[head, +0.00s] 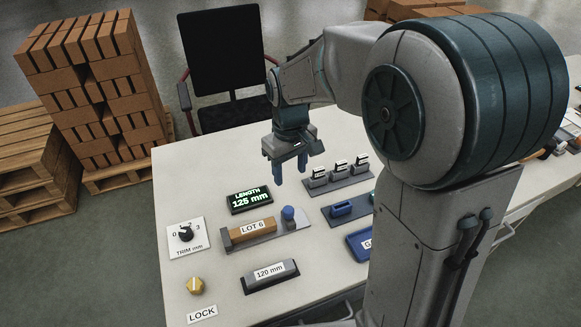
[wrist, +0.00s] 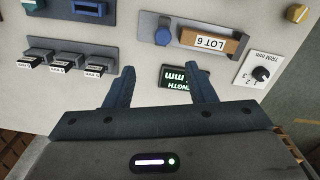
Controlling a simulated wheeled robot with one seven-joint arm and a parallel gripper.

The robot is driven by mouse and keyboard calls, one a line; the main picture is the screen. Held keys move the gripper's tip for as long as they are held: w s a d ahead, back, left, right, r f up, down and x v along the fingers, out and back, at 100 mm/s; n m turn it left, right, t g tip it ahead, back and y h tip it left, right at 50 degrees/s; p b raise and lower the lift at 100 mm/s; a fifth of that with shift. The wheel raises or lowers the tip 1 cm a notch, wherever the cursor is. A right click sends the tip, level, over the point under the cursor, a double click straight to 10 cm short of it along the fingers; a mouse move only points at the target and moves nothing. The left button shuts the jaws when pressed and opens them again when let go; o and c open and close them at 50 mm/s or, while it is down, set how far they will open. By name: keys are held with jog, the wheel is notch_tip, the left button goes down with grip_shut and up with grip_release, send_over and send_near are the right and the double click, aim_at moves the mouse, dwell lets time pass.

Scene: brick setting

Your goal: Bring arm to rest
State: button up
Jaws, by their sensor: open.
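My arm (head: 335,65) reaches over the table, and my gripper (head: 291,176) hangs above it, pointing down. The gripper is open and empty. In the wrist view its two dark blue fingers (wrist: 158,88) are spread apart, with the "LENGTH 125 mm" display (wrist: 182,85) showing partly behind the right finger. In the head view the display (head: 249,200) lies to the lower left of the gripper. My arm's large rounded joint hides part of the table's right side.
The table (head: 182,283) holds a LOT 6 brick (head: 252,231) in a fixture with a blue knob (head: 288,213), a trim dial (head: 186,234), a 120 mm block (head: 270,274), a yellow LOCK knob (head: 195,286) and a rack of labelled pieces (head: 338,181). A black chair (head: 220,60) and brick stacks (head: 95,85) stand behind.

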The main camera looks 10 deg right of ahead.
dwell(0.4)
jog(key=s+d+r+m+t+p, duration=0.1)
jog(key=s+d+r+m, duration=0.2)
jog(key=s+d, duration=0.2)
jog(key=s+d+r+m+t+p, duration=0.1)
jog(key=s+d, duration=0.4)
jog(key=s, duration=0.5)
jog(key=shift+s+r+m+t+p, duration=0.25)
jog(key=shift+r+m+t+p, duration=0.2)
jog(key=shift+r+m, duration=0.8)
jog(key=shift+a, duration=0.1)
